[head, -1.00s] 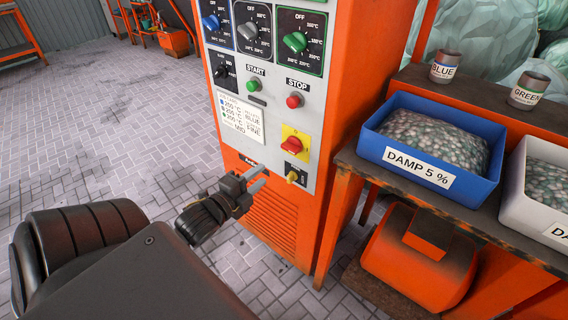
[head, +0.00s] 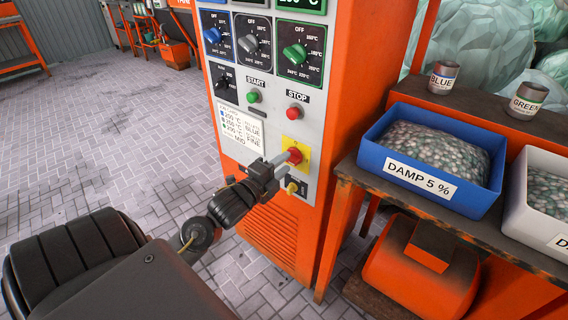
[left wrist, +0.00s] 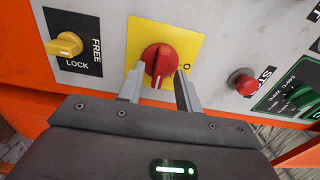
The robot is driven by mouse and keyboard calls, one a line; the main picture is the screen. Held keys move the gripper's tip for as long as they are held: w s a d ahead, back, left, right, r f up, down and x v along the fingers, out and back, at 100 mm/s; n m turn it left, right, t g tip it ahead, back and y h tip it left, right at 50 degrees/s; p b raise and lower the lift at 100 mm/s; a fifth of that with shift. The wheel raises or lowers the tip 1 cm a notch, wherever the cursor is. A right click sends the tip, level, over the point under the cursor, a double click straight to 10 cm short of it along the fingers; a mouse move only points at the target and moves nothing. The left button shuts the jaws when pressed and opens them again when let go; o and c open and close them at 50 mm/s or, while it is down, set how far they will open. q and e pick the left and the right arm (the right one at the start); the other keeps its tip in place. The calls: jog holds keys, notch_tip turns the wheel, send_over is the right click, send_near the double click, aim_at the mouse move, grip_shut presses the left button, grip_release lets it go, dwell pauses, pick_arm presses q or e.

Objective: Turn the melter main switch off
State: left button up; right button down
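The main switch is a red rotary knob (head: 295,155) on a yellow plate, low on the orange machine's grey panel. In the left wrist view the red knob (left wrist: 158,58) has a white mark at its near end, and an "O" shows on the yellow plate (left wrist: 188,50) beside it. My left gripper (head: 284,161) is at the panel in front of the knob. In the wrist view its fingers (left wrist: 160,80) are open, one on each side of the knob's near part. Whether they touch it I cannot tell. My right gripper is not in view.
A yellow FREE/LOCK knob (left wrist: 65,45) sits beside the main switch. The red STOP button (head: 294,113), green START button (head: 253,97) and temperature dials are above. A blue bin (head: 434,160) stands on a bench to the right. Open paved floor (head: 110,140) lies left.

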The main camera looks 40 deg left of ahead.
pick_arm(q)
jog(key=shift+w, duration=0.45)
jog(key=shift+c, duration=0.2)
jog(key=c, duration=0.7)
grip_shut()
